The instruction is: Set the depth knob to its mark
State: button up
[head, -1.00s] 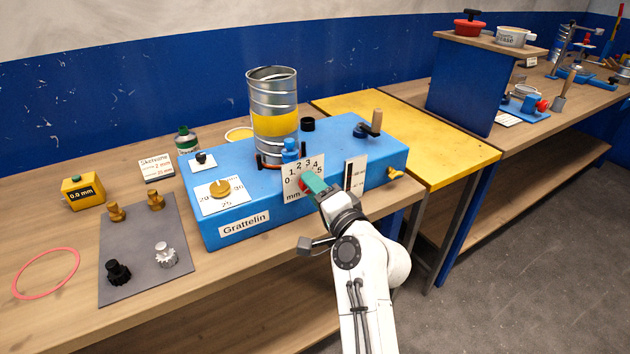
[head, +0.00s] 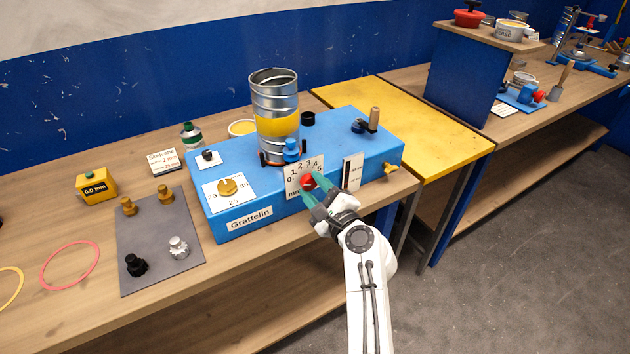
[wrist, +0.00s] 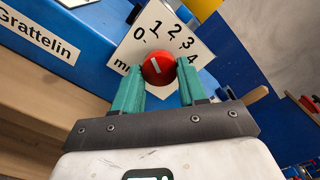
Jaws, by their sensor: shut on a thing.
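The depth knob is a round red knob (wrist: 158,68) with a short white line on its face. It sits on a white dial plate (wrist: 187,42) numbered 0 to 5 and marked mm, on the front of the blue Grattelin machine (head: 230,213). In the wrist view the white line slants, running from upper left to lower right. The knob also shows in the head view (head: 308,182). My gripper (wrist: 158,80) is shut on the knob, one green finger on each side. The lower part of the dial is hidden behind the fingers and knob.
A brass knob (head: 228,187) is on a second dial plate at the machine's left. A metal duct (head: 275,95) stands on the machine. A card (head: 164,161) reading 2 mm and a yellow 0.0 mm block (head: 96,188) lie to the left.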

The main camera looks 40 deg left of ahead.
jog(key=m+p, duration=0.3)
jog(key=m, duration=0.1)
jog(key=shift+m, duration=0.3)
jog(key=shift+s+f+m+p, duration=0.15)
jog(key=shift+m+p, duration=1.15)
jog(key=shift+m, duration=1)
jog(key=shift+f, duration=0.1)
jog(key=o, duration=1.1)
jog(key=shift+c, duration=0.2)
jog(key=p+v, duration=0.1)
jog(key=v, duration=0.9)
jog(key=shift+d, duration=0.35)
jog(key=shift+s, duration=0.1)
